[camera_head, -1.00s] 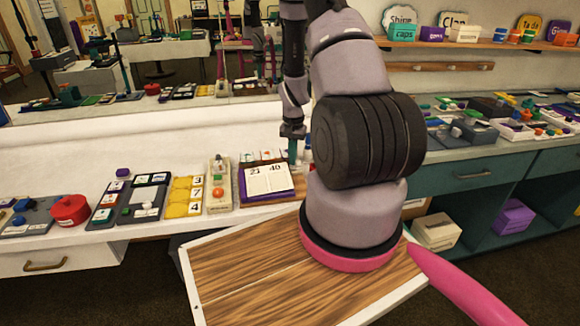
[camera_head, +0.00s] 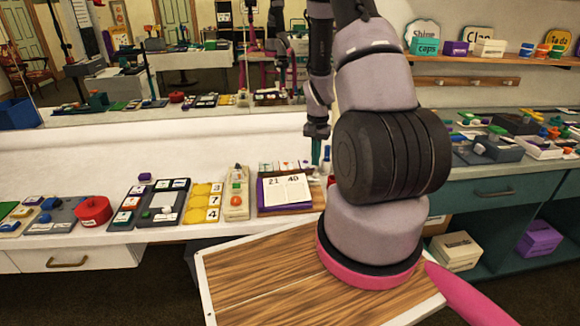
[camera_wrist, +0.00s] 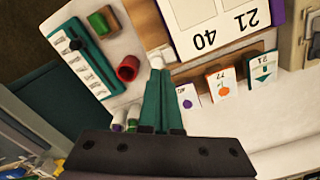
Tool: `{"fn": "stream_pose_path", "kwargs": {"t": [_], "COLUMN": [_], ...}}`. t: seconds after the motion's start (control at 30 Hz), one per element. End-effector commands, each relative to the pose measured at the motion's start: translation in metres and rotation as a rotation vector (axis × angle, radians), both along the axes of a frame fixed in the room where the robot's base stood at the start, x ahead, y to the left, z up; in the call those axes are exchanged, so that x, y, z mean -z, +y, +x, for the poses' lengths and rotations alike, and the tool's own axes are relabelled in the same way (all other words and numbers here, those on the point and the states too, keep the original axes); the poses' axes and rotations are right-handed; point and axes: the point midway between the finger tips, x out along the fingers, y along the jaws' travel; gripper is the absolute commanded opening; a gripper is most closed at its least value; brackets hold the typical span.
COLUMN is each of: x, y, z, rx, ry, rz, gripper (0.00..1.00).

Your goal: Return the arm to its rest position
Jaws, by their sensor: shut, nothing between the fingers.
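My gripper (camera_wrist: 161,103) shows in the wrist view as two teal fingers pressed together, with nothing between them. In the head view its fingertips (camera_head: 316,153) point down just right of the number book, above the white counter. The open number book (camera_head: 286,189) shows 21 and 40 and lies on a wooden stand. It also shows upside down at the top of the wrist view (camera_wrist: 216,22). My arm rises from the wooden tray top and hides part of the counter behind it.
Several small picture cards stand behind the book, one orange-marked (camera_wrist: 221,86). A red cup (camera_wrist: 128,67) and a teal slider board (camera_wrist: 80,42) lie near the fingers. Left along the counter are yellow number tiles (camera_head: 205,202) and a round red box (camera_head: 93,211). A teal cabinet (camera_head: 480,195) stands right.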

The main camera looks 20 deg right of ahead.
Motion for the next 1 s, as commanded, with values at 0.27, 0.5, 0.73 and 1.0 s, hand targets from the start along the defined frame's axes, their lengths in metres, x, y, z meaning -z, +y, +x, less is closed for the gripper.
{"fn": "stream_pose_path", "kwargs": {"t": [0.27, 0.5, 0.73, 1.0], "x": [-0.021, -0.13, -0.236, -0.335], "y": [0.006, 0.041, 0.083, 0.128], "z": [0.005, 0.014, -0.01, -0.07], "rx": [-0.011, -0.079, -0.167, -0.276], "ry": [-0.026, -0.155, -0.289, -0.444], "rz": [0.004, 0.022, 0.039, 0.049], "gripper": [0.0, 0.0, 0.0, 0.0]}}
